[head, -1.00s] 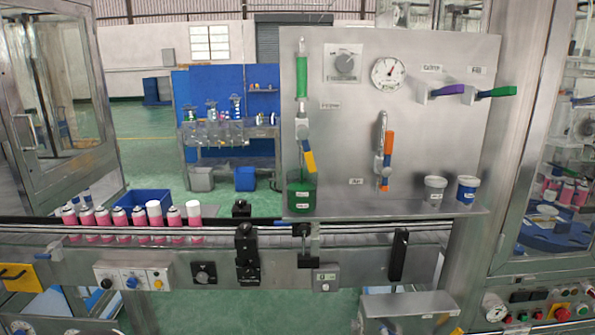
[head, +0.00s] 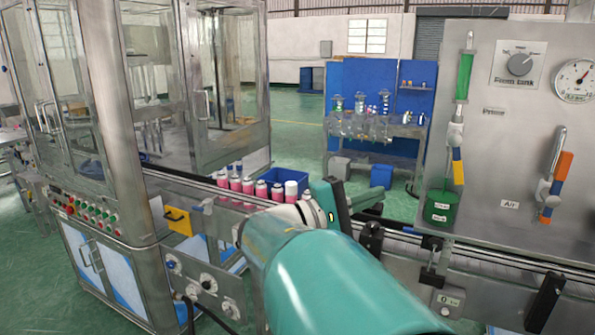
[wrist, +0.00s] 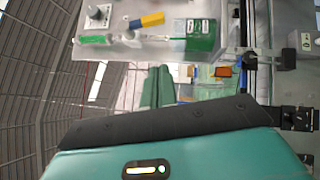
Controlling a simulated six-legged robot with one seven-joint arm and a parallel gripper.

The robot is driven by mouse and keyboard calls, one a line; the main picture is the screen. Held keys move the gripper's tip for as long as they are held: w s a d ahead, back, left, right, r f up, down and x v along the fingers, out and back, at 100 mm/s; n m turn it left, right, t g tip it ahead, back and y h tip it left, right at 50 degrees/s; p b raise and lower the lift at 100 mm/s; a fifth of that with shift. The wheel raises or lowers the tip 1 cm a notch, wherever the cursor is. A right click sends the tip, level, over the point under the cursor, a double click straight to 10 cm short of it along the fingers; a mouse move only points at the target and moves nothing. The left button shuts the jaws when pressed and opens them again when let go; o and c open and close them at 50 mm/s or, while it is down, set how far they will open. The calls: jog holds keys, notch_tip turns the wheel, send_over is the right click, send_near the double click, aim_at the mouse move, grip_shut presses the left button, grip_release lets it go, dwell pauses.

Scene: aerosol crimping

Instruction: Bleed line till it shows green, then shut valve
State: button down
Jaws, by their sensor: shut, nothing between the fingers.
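On the steel panel, an upright sight tube (head: 465,76) looks green along its length. Below it is a valve with a yellow-and-blue handle (head: 458,171) hanging roughly downward. A green cup (head: 440,207) with white labels stands beneath the valve. In the wrist view, turned sideways, the green tube (wrist: 97,39), yellow-and-blue handle (wrist: 150,20) and green cup (wrist: 201,36) show at the top. My gripper (wrist: 160,72) is shut and empty, apart from the valve. In the head view, it is left of the panel, over the conveyor, partly hidden by my teal arm.
A selector knob (head: 519,64), a pressure gauge (head: 574,79) and an orange-and-blue handle labelled Air (head: 556,180) are on the panel. Pink cans (head: 235,184) stand on the conveyor at left, beside a blue bin (head: 278,178). Black conveyor brackets (head: 371,238) stick up below the panel.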

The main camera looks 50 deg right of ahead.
aim_at(457, 157)
jog(key=s+a+x, duration=0.1)
jog(key=s+x, duration=0.1)
jog(key=x, duration=1)
jog(key=shift+s+r, duration=0.25)
jog(key=shift+r, duration=0.15)
jog(key=shift+d, duration=0.1)
